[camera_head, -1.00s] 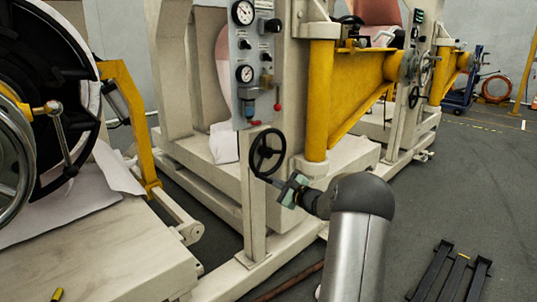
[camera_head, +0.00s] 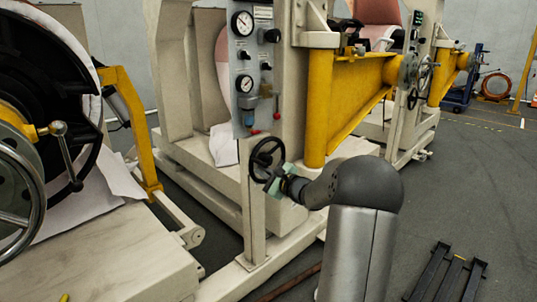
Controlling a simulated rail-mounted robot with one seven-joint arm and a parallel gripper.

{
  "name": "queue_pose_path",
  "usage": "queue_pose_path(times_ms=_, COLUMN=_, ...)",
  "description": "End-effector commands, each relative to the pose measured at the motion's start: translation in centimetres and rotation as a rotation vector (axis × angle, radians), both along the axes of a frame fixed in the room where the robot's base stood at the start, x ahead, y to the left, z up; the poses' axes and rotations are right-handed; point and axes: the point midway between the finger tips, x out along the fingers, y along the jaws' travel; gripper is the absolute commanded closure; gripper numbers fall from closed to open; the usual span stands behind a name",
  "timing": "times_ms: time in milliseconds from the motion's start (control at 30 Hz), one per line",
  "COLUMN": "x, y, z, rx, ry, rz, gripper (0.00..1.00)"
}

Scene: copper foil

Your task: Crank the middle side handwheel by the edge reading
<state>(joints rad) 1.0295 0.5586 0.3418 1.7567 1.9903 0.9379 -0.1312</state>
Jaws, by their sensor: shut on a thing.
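The middle side handwheel (camera_head: 266,155) is a small black spoked wheel on a pale upright post in the head view, below the gauge panel. My gripper (camera_head: 276,181) is at its lower right edge, with its greenish fingers shut on the wheel. Whether they hold the rim or a crank knob is too small to tell. The gripper hides the lower right of the wheel. Two round dial gauges, an upper one (camera_head: 242,23) and a lower one (camera_head: 244,83), sit on the panel (camera_head: 254,55) above. Their readings are not legible.
A yellow bracket arm (camera_head: 345,90) stands close right of the wheel. A large black reel (camera_head: 40,110) and a chrome handwheel (camera_head: 25,205) are at left. A dark metal stand (camera_head: 449,273) lies on the floor at lower right. Open floor lies to the right.

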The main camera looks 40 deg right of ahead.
Motion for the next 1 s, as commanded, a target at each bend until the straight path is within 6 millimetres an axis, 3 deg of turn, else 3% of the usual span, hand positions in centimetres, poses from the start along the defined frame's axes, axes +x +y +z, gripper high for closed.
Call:
queue_pose_path(times_ms=33, x=0.4, y=0.9, z=2.0, rx=-0.006, ry=-0.015, rz=0.024, gripper=1.0)
queue_pose_path(times_ms=500, x=0.9, y=-2.0, z=7.2, rx=-0.013, ry=-0.023, rz=0.025, gripper=1.0)
queue_pose_path(times_ms=667, x=1.1, y=-3.7, z=8.3, rx=-0.012, ry=-0.024, rz=0.024, gripper=1.0)
queue_pose_path(times_ms=1000, x=1.7, y=-8.0, z=8.8, rx=-0.008, ry=-0.028, rz=0.021, gripper=1.0)
